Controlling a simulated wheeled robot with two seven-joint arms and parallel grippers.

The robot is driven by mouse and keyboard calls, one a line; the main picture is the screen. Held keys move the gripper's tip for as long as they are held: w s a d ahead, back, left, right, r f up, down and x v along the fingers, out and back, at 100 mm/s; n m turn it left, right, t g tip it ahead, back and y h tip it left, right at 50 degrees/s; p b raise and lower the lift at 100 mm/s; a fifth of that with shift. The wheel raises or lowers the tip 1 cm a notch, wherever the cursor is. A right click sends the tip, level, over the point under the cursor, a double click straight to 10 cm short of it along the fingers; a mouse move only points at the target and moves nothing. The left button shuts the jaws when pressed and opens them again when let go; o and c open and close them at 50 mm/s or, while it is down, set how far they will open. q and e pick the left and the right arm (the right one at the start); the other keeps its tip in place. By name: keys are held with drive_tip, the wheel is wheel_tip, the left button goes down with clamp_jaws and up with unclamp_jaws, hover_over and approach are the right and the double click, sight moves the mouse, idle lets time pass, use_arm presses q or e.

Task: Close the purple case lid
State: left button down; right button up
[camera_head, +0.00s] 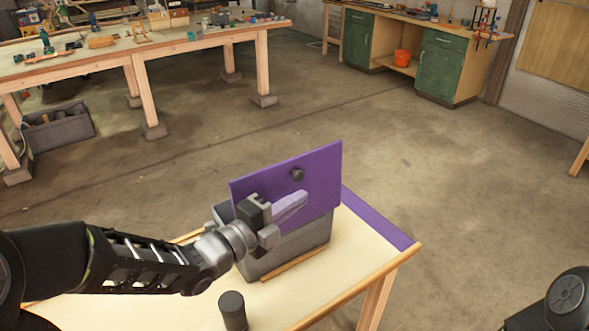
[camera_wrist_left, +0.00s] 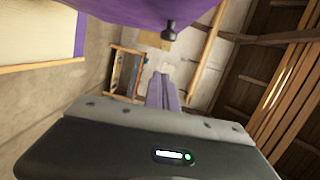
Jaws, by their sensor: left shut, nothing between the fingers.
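The purple case lid (camera_head: 318,170) stands raised and steeply tilted above the grey case (camera_head: 290,255) on the small table. A dark knob (camera_head: 297,174) sits on its near face. My left gripper (camera_head: 303,198) is shut and empty, in front of the lid's near face and below the knob. I cannot tell whether it touches the lid. It hides part of the lid and case. In the left wrist view the closed fingers (camera_wrist_left: 162,92) point away, with the lid (camera_wrist_left: 150,10) and its knob (camera_wrist_left: 169,30) above them. My right gripper is out of view.
The light table top (camera_head: 350,262) has a purple flat strip (camera_head: 380,220) behind the case. A wooden strip (camera_head: 293,264) lies along the case's front. A dark cylinder (camera_head: 232,310) stands near the front. Workbenches stand far off across open floor.

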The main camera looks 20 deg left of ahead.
use_arm(q)
drive_tip(key=w, duration=0.1)
drive_tip(key=w+a+p, duration=0.1)
drive_tip(key=w, duration=0.3)
drive_tip(key=shift+w+a+f+p, duration=0.1)
drive_tip(key=shift+a+f+p, duration=0.05)
drive_tip(key=shift+a+p, duration=0.2)
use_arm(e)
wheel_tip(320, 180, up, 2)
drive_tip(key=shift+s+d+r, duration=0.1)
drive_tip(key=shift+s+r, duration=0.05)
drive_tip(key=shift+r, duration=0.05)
